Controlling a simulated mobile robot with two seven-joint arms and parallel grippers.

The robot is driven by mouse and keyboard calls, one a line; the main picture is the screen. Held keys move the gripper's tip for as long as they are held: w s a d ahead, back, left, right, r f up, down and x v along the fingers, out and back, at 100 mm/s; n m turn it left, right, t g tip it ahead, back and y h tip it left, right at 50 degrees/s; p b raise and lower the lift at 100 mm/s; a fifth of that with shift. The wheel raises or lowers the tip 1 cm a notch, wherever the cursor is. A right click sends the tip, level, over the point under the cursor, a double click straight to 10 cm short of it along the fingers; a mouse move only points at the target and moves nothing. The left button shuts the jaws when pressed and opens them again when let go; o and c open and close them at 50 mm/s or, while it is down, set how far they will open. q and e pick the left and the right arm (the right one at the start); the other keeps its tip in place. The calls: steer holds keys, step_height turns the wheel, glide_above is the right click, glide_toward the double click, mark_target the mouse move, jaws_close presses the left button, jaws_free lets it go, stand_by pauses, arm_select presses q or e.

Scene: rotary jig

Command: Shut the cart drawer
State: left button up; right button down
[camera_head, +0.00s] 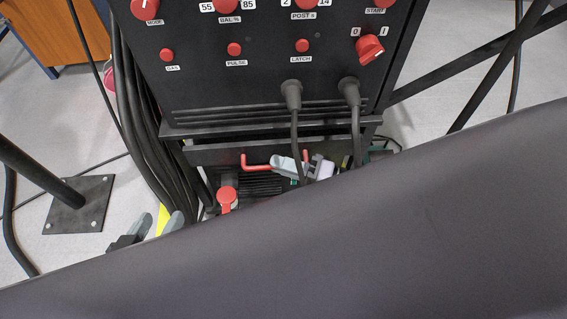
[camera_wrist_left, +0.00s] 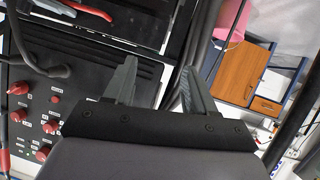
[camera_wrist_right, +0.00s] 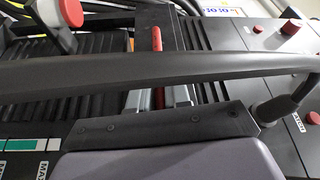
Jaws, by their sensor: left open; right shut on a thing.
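The cart drawer (camera_head: 222,154) is a dark front panel under the cart's control panel, with a dark gap above it; I cannot tell how far out it stands. Its red handle (camera_head: 259,161) is partly hidden by my right gripper (camera_head: 303,168), which is shut on it. In the right wrist view the red handle (camera_wrist_right: 156,40) runs down between the grey fingers of my right gripper (camera_wrist_right: 162,98). My left gripper (camera_head: 152,232) is open and empty, low and left of the cart. Its spread fingers also show in the left wrist view (camera_wrist_left: 158,85).
The control panel (camera_head: 262,72) has red knobs and two plugged cables (camera_head: 298,135) hanging past the drawer front. A black cable (camera_wrist_right: 80,82) crosses before the right gripper. A cable bundle (camera_head: 140,130) hangs left of the cart. A red-capped part (camera_head: 227,196) sits below the drawer.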

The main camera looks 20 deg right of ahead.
mark_target(279, 153)
steer(key=w+b, duration=0.1)
steer(key=w+d, duration=0.1)
steer(key=w, duration=0.1)
steer(key=shift+f+b, duration=0.15)
steer(key=shift+b, duration=0.25)
steer(key=shift+w+d+r, duration=0.15)
steer(key=shift+w+r, duration=0.05)
steer(key=shift+w, duration=0.3)
steer(key=c, duration=1.2)
jaws_free()
steer(key=shift+o, duration=0.2)
steer(key=shift+s, duration=0.1)
steer(key=shift+p+v, duration=0.6)
steer(key=shift+v, duration=2.9)
